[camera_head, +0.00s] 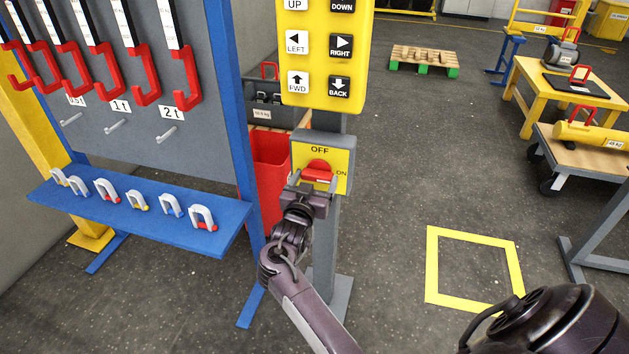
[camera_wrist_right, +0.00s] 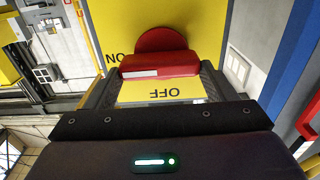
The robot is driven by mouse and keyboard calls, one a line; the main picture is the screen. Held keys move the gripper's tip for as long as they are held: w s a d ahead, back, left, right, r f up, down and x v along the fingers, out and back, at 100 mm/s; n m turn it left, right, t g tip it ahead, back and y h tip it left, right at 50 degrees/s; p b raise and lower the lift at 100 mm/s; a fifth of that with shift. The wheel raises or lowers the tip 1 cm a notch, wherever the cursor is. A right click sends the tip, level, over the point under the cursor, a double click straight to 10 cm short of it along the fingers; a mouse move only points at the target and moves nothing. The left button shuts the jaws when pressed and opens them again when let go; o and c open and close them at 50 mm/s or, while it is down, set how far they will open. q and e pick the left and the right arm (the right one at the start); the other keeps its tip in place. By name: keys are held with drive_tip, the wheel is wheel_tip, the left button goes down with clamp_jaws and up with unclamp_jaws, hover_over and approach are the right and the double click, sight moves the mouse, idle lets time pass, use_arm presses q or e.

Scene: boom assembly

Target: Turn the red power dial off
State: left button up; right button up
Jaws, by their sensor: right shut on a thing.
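The red power dial (camera_head: 317,168) is on a yellow plate (camera_head: 337,161) marked OFF at the top and ON at the right, below the yellow button panel. In the right wrist view the dial's handle (camera_wrist_right: 160,64) lies crosswise, and its white mark is on the half towards the ON label. The OFF label appears upside down there. My right gripper (camera_head: 316,183) is at the dial, shut on its handle, with one finger at each end in the wrist view (camera_wrist_right: 160,76). My left gripper is not in view.
The button panel (camera_head: 324,50) is right above the dial. A blue shelf (camera_head: 137,216) with several shackles and a hook board (camera_head: 185,115) stand at the left. A red bin (camera_head: 268,165) is behind the post. Open floor with a yellow square (camera_head: 432,265) lies to the right.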

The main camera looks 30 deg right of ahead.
drive_tip(key=shift+r+n+p, duration=0.1)
drive_tip(key=shift+n+p, duration=0.2)
drive_tip(key=shift+p, duration=0.1)
drive_tip(key=shift+r+n+p, duration=0.1)
drive_tip(key=shift+n+p, duration=0.5)
drive_tip(key=shift+p, duration=0.1)
drive_tip(key=n+p, duration=0.2)
drive_tip(key=shift+w+n, duration=0.1)
drive_tip(key=shift+n, duration=0.2)
drive_tip(key=n+p, duration=0.3)
drive_tip(key=shift+w+a+n, duration=0.1)
drive_tip(key=shift+n, duration=0.2)
drive_tip(key=n+p, duration=0.2)
drive_tip(key=n, duration=0.2)
drive_tip(key=shift+n+p, duration=0.3)
use_arm(q)
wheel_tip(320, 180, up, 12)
drive_tip(key=p, duration=0.2)
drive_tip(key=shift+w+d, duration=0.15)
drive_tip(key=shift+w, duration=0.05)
use_arm(e)
drive_tip(key=n, duration=0.5)
drive_tip(key=shift+w+a+f, duration=0.1)
drive_tip(key=shift+f, duration=0.2)
drive_tip(key=o, duration=1)
drive_tip(key=shift+f, duration=0.1)
